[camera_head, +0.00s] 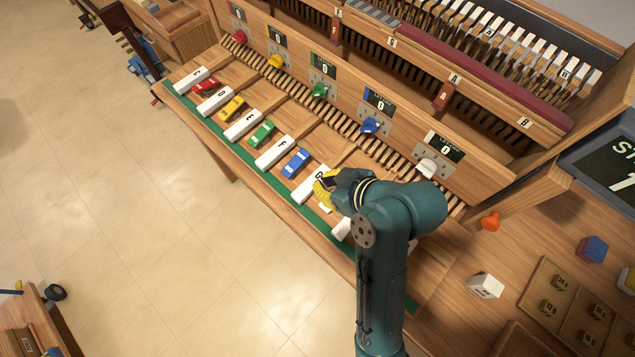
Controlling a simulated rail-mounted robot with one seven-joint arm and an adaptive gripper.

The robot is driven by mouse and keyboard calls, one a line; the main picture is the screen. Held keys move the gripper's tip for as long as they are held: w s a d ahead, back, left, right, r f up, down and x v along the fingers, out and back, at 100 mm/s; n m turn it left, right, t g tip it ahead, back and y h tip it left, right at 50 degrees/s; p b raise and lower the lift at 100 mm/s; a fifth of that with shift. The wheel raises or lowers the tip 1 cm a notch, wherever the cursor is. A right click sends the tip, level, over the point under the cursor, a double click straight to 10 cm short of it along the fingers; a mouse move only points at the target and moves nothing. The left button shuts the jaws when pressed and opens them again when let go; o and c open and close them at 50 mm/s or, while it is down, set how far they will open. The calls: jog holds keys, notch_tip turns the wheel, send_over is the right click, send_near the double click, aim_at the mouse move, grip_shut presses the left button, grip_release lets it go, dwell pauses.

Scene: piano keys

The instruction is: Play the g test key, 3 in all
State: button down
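A row of white test keys lies along the green strip of the wooden bench. The key marked G (305,193) is partly behind my gripper (325,196), whose yellow fingers are over or beside its right side. I cannot tell whether they touch it. My arm and hand hide the gap between the fingers. The F key (276,153) is up and to the left of G, and another white key (342,229), its letter not readable, is down and to the right.
Blue (295,163), green (262,133) and yellow (231,108) toy cars sit between keys. Behind stands a panel with coloured knobs and small displays reading 0 (446,149). A white block (484,286) and an orange piece (490,221) lie at right.

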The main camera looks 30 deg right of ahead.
jog(key=b, duration=0.2)
send_over(304, 189)
jog(key=s, duration=0.1)
jog(key=f, duration=0.5)
jog(key=shift+d+f, duration=0.3)
jog(key=shift+f, duration=0.05)
jog(key=f, duration=0.3)
jog(key=shift+w+f+b, duration=0.25)
jog(key=shift+f+b, duration=0.15)
jog(key=shift+f, duration=0.25)
jog(key=shift+a+f+h+b, duration=0.15)
jog(key=shift+f+b, duration=0.1)
jog(key=shift+f, duration=0.25)
jog(key=shift+a+f+h+b, duration=0.15)
jog(key=shift+f+b, duration=0.05)
jog(key=shift+f, duration=0.3)
jog(key=shift+r, duration=0.2)
jog(key=shift+d+r, duration=0.1)
jog(key=shift+d, duration=0.05)
jog(key=shift+r+p, duration=0.75)
jog(key=shift+p, duration=0.4)
jog(key=shift+r, duration=0.1)
